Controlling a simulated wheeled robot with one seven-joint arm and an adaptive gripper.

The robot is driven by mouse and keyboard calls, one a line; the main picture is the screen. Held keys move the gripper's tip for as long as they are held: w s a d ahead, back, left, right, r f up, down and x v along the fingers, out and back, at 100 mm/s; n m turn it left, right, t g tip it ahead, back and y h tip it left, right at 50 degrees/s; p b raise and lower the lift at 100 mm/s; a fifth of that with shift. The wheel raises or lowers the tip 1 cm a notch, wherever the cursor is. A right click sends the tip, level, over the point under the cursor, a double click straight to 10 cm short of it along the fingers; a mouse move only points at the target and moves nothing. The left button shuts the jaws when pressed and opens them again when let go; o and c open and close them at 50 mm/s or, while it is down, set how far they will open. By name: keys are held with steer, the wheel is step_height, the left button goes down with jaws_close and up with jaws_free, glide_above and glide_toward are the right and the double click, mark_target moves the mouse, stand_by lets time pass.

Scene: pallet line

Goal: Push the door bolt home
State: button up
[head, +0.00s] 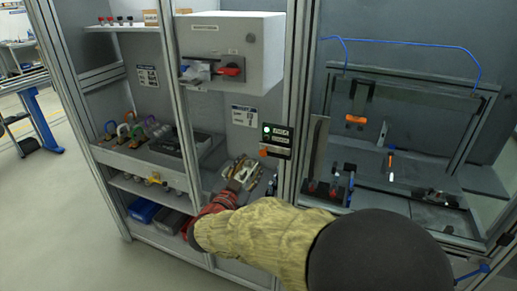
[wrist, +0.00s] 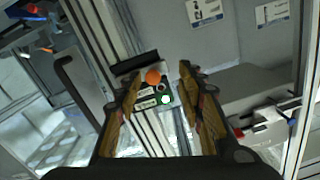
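A small panel with a lit white lamp (head: 267,130) sits just above the knob. My gripper (head: 240,168) is open and empty, left of and below the knob in the head view. Its fingers (wrist: 161,80) appear apart from the knob; the exact distance cannot be told.
Shelves below hold padlocks (head: 130,128) and blue bins (head: 143,210). The glazed enclosure (head: 400,130) stands right of the post. Open floor (head: 70,230) lies at left.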

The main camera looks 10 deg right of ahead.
mark_target(262, 154)
steer(key=shift+h, duration=0.6)
steer(key=w+d+b, duration=0.1)
steer(key=w+d, duration=0.1)
steer(key=d, duration=0.1)
steer(key=w+d+r+b, duration=0.1)
steer(key=w+d, duration=0.1)
steer(key=w, duration=0.1)
steer(key=shift+w+d+r, duration=0.15)
steer(key=shift+w+d, duration=0.05)
steer(key=shift+d, duration=0.2)
steer(key=shift+c, duration=0.6)
jaws_close()
